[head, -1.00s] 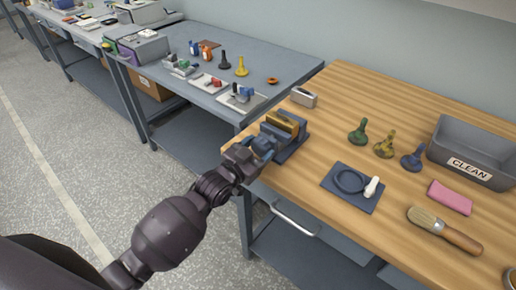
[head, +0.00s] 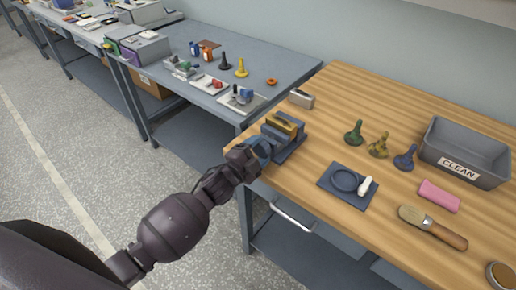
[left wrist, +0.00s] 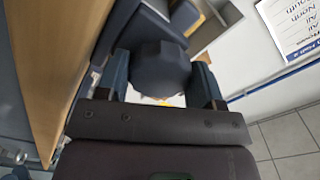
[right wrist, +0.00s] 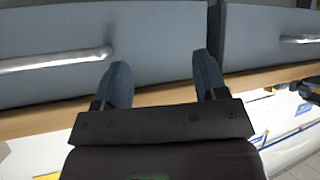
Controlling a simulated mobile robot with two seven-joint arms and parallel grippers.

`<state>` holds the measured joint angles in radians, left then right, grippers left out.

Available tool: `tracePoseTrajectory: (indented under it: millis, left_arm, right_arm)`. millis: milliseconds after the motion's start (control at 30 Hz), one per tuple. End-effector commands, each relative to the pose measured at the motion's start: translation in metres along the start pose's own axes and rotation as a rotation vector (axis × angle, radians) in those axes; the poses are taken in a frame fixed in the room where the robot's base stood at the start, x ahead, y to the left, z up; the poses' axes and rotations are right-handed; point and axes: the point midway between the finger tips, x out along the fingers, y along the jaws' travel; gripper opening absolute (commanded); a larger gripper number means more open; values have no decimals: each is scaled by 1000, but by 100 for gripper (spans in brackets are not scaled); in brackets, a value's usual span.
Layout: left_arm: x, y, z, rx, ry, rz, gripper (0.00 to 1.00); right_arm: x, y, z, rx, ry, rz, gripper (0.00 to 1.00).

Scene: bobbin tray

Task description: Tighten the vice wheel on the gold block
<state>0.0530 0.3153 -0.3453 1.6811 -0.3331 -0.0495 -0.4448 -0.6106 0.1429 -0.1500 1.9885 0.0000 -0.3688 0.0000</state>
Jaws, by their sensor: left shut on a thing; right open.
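The blue-grey vice (head: 290,148) stands at the left edge of the wooden bench. The gold block (head: 284,123) sits between its jaws. The vice wheel (head: 262,150) is on the vice's near-left side, partly hidden by my left gripper (head: 252,157). In the left wrist view, the dark blue round wheel (left wrist: 158,70) lies between the two fingers of my left gripper (left wrist: 162,78), which is shut on it. My right gripper (right wrist: 162,78) shows only in the right wrist view. It is open and empty in front of the bench drawers.
A drawer handle (right wrist: 55,60) is close to my right gripper.

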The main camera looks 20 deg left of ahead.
Motion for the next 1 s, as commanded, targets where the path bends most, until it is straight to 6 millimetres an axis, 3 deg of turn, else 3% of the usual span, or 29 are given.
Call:
tracePoseTrajectory:
  millis: [600,1000]
  left_arm:
    - [0,0,-1,539,2,0,37]
    - [0,0,-1,706,3,0,37]
  right_arm:
    - [3,0,-15,-2,23,-3,66]
    - [2,0,-13,-2,20,-2,66]
